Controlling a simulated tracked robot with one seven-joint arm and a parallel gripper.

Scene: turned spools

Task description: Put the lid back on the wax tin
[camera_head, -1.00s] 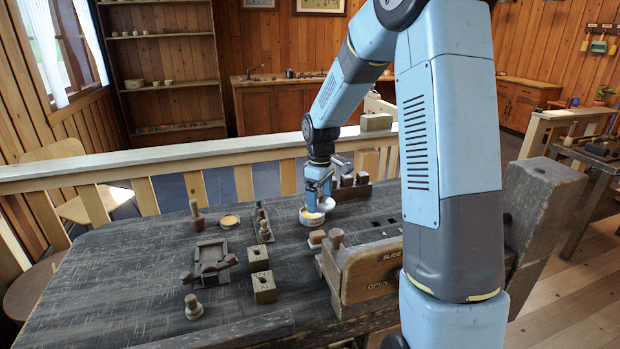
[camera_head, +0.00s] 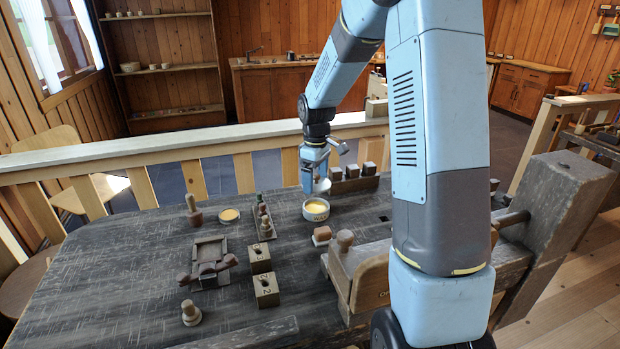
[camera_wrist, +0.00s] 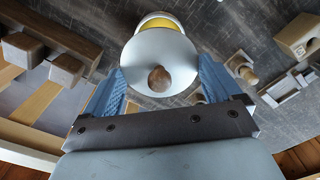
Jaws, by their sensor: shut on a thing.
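The wax tin (camera_head: 316,208) stands open on the dark bench, a round white tin with yellow wax showing. The lid (camera_head: 323,187) is a pale disc held by my gripper (camera_head: 318,182), just above and behind the tin. In the wrist view the lid (camera_wrist: 150,58) shows white with a brown wooden knob (camera_wrist: 160,79), between the two blue fingers of my gripper (camera_wrist: 160,72). The tin (camera_wrist: 160,20) is beyond it, partly hidden by the lid. The lid is apart from the tin in the head view and looks tilted.
A rack of wooden blocks (camera_head: 354,179) stands behind the tin, close to the right of my gripper. A narrow rack with small bottles (camera_head: 264,218) and a shallow yellow dish (camera_head: 229,215) lie to the left. A wooden vise (camera_head: 365,275) is in front.

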